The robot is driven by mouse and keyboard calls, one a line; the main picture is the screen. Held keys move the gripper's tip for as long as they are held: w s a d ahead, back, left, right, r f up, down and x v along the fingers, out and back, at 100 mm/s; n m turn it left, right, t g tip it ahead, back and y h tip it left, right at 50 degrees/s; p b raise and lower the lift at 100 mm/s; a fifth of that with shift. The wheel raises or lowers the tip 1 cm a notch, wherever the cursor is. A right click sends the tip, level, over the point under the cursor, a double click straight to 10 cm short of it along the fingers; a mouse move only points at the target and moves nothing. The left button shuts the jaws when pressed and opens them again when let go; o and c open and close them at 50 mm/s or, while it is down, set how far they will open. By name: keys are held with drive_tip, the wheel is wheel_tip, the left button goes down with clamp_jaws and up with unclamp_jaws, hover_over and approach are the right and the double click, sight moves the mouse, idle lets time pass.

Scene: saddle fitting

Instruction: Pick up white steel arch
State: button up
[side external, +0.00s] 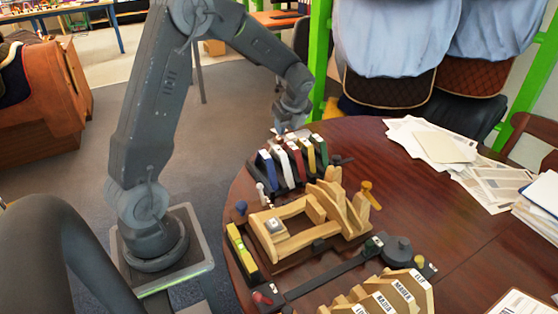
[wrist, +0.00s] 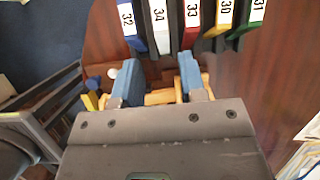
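The white steel arch (side external: 279,163) stands in a dark rack between a blue arch (side external: 265,165) and a red arch (side external: 295,161). In the wrist view the white arch (wrist: 161,36) shows its label 34, beyond the gap between my fingers. My gripper (side external: 286,132) is above the rack in the side view, with its fingertips hard to make out. In the wrist view my gripper (wrist: 160,76) has its two blue-padded fingers apart, with nothing held between them. The lower part of the white arch is hidden by its neighbours in the side view.
A yellow arch (side external: 307,155) and a green arch (side external: 319,149) share the rack. A wooden saddle frame (side external: 285,246) stands in front. A yellow level (side external: 241,253) and labelled wooden pieces (side external: 390,295) lie nearby. Papers (side external: 440,150) cover the table's right; bare table lies between.

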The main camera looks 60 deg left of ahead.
sight(279, 150)
drive_tip(key=shift+m, duration=0.3)
drive_tip(key=x, duration=0.9)
drive_tip(key=shift+a, duration=0.25)
drive_tip(key=shift+x, duration=2.95)
drive_tip(key=shift+s+d, duration=0.1)
clamp_jaws()
